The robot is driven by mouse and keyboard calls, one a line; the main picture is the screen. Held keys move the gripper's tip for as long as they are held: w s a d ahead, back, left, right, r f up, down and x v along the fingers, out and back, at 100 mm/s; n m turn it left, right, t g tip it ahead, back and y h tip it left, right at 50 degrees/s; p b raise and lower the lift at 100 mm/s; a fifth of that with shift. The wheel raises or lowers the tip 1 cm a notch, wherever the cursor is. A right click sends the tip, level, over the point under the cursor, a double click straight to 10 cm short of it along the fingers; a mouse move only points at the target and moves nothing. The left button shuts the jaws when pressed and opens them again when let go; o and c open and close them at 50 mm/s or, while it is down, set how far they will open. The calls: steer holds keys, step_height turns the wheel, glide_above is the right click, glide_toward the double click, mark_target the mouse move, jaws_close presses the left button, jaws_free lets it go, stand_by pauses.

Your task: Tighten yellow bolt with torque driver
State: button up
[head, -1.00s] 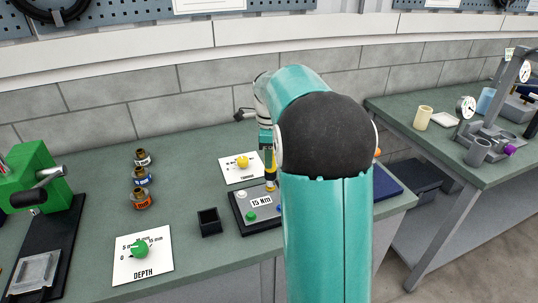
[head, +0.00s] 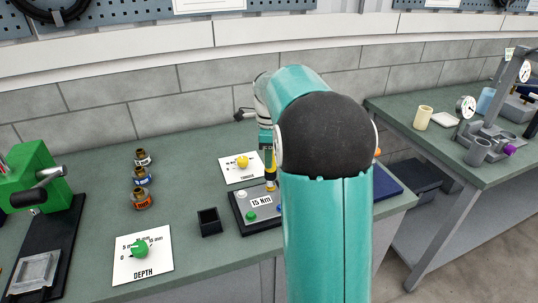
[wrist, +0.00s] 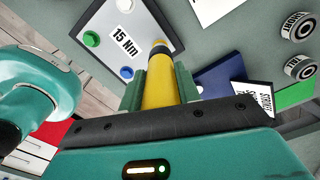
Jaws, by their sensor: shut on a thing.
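My gripper (wrist: 160,88) is shut on the yellow torque driver (wrist: 158,72), its green fingers on either side of the yellow body. In the head view the driver (head: 268,160) stands roughly upright, with its lower end over the grey plate (head: 240,216) labelled "15 Nm". The plate also shows in the wrist view (wrist: 146,24), with a green bolt (wrist: 91,39) and a blue bolt (wrist: 126,72). A small yellowish part (head: 270,186) shows at the driver's foot. I cannot tell whether it is the yellow bolt or the driver's tip. My arm hides the plate's right side.
A card with a yellow knob (head: 242,161) lies behind the plate. A black open box (head: 209,222) and a "DEPTH" card (head: 143,266) stand to its left. Several brass fittings (head: 142,176) and a green press (head: 38,175) are further left. A blue mat (head: 388,187) lies right.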

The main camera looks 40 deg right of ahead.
steer(key=shift+f, duration=0.15)
steer(key=shift+r, duration=2.65)
